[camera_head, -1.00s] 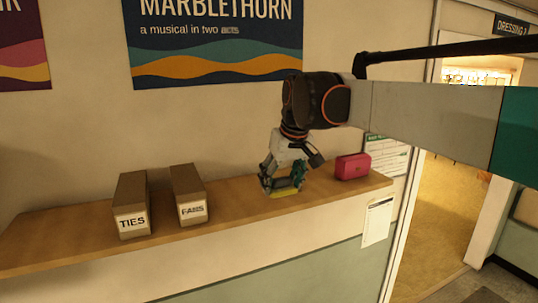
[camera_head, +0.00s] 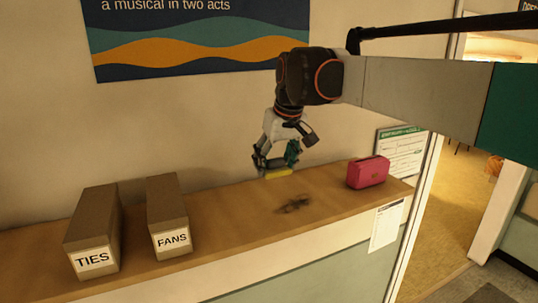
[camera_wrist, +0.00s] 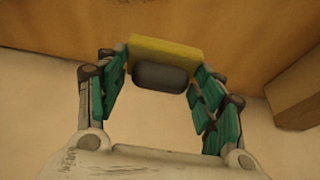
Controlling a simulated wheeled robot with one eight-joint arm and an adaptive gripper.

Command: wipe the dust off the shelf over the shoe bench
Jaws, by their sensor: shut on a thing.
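The shelf (camera_head: 235,213) is a long wooden ledge along the wall. A dark dust smudge (camera_head: 293,204) lies on it, left of a pink box. My gripper (camera_head: 276,162) is shut on a yellow wiping pad (camera_head: 279,173), behind the smudge and near the wall side. In the wrist view the yellow pad (camera_wrist: 165,50) has a dark grey grip between the green fingers. The pad appears raised off the shelf, but the gap is hard to judge. The smudge cannot be made out in the wrist view.
The pink box (camera_head: 368,172) stands near the shelf's right end. Two brown boxes, labelled TIES (camera_head: 93,235) and FANS (camera_head: 168,218), stand to the left. A poster (camera_head: 200,40) hangs above. The shelf between FANS and the pink box is otherwise clear.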

